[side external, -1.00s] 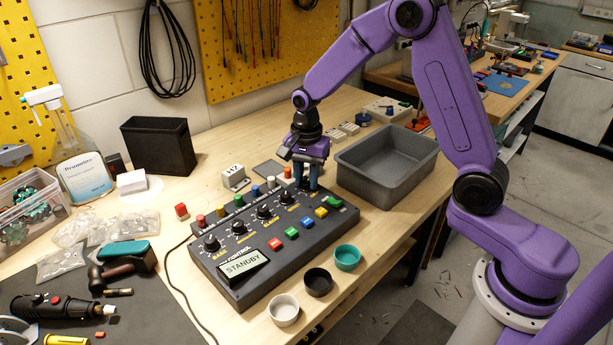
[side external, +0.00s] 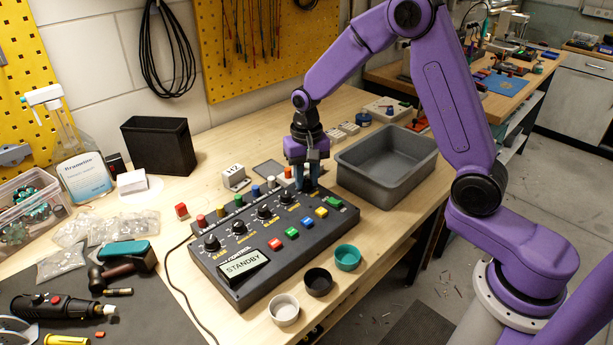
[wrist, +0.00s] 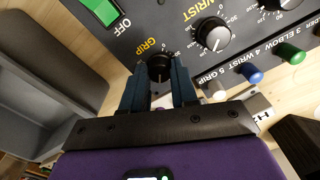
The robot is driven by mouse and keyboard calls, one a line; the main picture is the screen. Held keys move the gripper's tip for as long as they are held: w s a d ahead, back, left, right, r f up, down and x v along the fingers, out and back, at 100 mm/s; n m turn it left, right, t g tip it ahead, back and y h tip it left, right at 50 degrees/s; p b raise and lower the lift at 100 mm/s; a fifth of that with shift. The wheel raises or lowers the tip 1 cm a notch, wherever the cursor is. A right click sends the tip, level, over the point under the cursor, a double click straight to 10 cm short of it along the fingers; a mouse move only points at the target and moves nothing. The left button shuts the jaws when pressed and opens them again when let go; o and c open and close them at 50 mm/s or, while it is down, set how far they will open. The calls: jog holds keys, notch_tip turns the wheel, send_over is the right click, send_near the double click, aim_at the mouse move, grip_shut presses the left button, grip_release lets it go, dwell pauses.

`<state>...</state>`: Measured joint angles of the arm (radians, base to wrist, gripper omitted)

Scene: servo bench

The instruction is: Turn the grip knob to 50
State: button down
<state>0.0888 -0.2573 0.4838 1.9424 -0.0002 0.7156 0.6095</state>
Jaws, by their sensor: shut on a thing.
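The control box (side external: 296,257) lies on the bench with a row of black knobs; its display (side external: 243,265) reads STANDBY. The grip knob (wrist: 159,66) is black, beside the orange GRIP label in the wrist view. My gripper (wrist: 158,80) has its two blue-grey fingers closed around the knob's sides. In the side view my gripper (side external: 307,184) points down at the box's far right end and hides the knob. The knob's pointer and most of its scale are hidden, so its setting cannot be read.
The wrist knob (wrist: 212,34) is beside the grip knob. Coloured pegs (wrist: 250,72) stand along the box's back edge. A grey bin (side external: 385,165) stands close to the right of my gripper. A green OFF button (wrist: 101,10) is on the box.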

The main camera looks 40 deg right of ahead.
aim_at(306, 182)
jog(key=n, duration=0.5)
jog(key=shift+n, duration=0.3)
jog(key=n, duration=1.3)
jog(key=shift+n, duration=0.3)
jog(key=c, duration=0.9)
grip_release()
jog(key=shift+o, duration=0.2)
notch_tip(306, 182, up, 18)
jog(key=shift+f, duration=0.25)
